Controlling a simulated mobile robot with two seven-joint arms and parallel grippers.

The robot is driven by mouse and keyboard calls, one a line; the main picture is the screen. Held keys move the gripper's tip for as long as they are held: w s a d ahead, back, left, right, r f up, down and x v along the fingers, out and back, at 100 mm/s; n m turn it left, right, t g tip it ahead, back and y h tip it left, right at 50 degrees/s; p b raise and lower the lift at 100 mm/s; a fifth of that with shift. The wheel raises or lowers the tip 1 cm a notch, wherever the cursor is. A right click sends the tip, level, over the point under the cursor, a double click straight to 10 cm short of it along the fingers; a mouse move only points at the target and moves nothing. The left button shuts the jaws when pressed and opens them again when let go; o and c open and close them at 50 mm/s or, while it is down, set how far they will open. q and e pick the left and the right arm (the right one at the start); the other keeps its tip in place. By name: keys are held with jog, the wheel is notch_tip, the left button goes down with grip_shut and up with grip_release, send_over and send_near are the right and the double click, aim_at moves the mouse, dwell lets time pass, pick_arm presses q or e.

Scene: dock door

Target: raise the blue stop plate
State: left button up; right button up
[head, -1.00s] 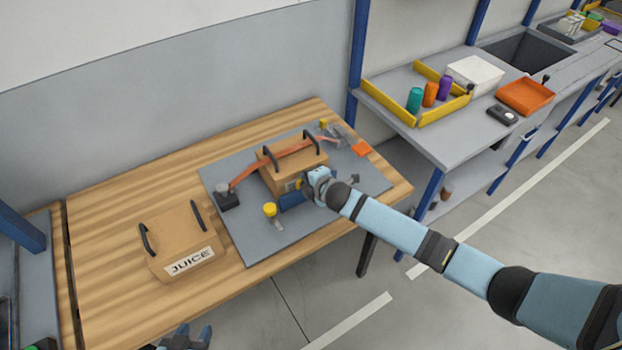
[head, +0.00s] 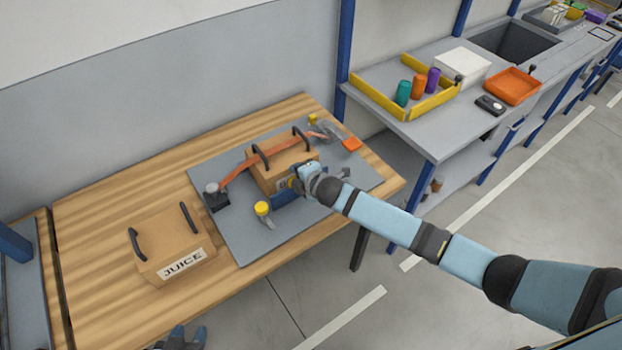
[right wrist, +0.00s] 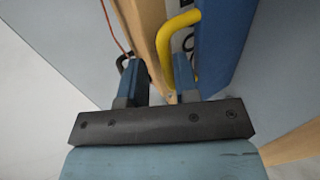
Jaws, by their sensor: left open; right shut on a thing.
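The blue stop plate (head: 286,200) stands at the front of a brown box (head: 268,178) on the grey board, mostly behind my right gripper (head: 307,180). In the right wrist view the plate (right wrist: 222,45) is a tall blue slab with a bent yellow handle (right wrist: 163,42). My right gripper (right wrist: 158,82) has the handle between its fingers and is shut on it. The plate's lower edge is hidden. My left gripper (head: 180,340) is open and empty at the bottom edge of the head view, below the front edge of the table.
A yellow-topped knob (head: 262,209) stands at the board's front. The JUICE box (head: 172,245) sits at the left on the wooden table. A bench (head: 430,135) with a yellow tray frame (head: 378,98) stands at the right.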

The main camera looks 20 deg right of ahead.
jog(key=v, duration=1.3)
jog(key=shift+b, duration=0.45)
jog(key=s+d+f+m, duration=0.1)
jog(key=s+f+m, duration=0.2)
jog(key=s+m, duration=0.3)
jog(key=s+d+f+m, duration=0.1)
jog(key=s+f+m, duration=0.3)
jog(key=s, duration=0.5)
jog(key=s+d+f+m+h, duration=0.1)
jog(key=s+f+m, duration=0.2)
jog(key=s+m, duration=0.5)
jog(key=shift+s+d+f+m+g, duration=0.15)
jog(key=shift+s+f+m+g, duration=0.2)
jog(key=shift+m, duration=0.15)
jog(key=shift+o, duration=0.4)
